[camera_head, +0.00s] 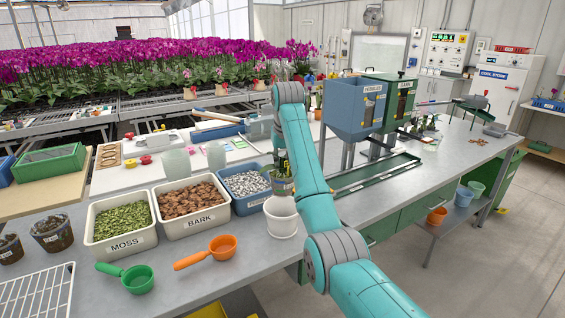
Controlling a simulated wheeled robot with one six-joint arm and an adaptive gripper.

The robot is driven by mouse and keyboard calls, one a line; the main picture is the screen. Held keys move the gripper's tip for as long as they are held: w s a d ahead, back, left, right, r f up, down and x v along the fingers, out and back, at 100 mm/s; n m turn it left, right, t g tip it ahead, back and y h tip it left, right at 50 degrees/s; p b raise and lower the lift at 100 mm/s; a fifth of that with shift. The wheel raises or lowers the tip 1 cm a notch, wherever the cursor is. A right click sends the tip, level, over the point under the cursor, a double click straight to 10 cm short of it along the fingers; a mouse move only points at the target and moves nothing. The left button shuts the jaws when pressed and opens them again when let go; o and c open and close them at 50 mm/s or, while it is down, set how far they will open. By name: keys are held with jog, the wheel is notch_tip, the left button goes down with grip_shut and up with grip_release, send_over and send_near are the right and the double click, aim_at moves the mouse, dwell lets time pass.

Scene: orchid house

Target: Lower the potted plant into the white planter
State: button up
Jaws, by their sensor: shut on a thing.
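The white planter (282,218) stands upright on the grey bench, just right of the perlite bin. The potted plant (281,186), a small pot with green leaves, is upright directly above the planter. Its lower edge overlaps the planter's rim in this view, so I cannot tell whether it is inside the mouth or just above it. My gripper (279,152) is shut on the potted plant from above. My teal arm and the leaves hide much of the gripper and its fingertips.
Bins of moss (122,246), bark (190,230) and perlite (246,207) stand close on the left. A green scoop (137,279) and an orange scoop (222,246) lie in front. A blue hopper (355,115) and green rails stand behind to the right.

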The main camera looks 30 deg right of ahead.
aim_at(283, 174)
jog(key=shift+f, duration=0.15)
jog(key=shift+f, duration=1.25)
jog(key=shift+f, duration=0.15)
jog(key=shift+f, duration=0.45)
jog(key=shift+f, duration=0.2)
jog(key=shift+f, duration=1)
jog(key=shift+f, duration=3.1)
dwell(0.5)
jog(key=o, duration=0.9)
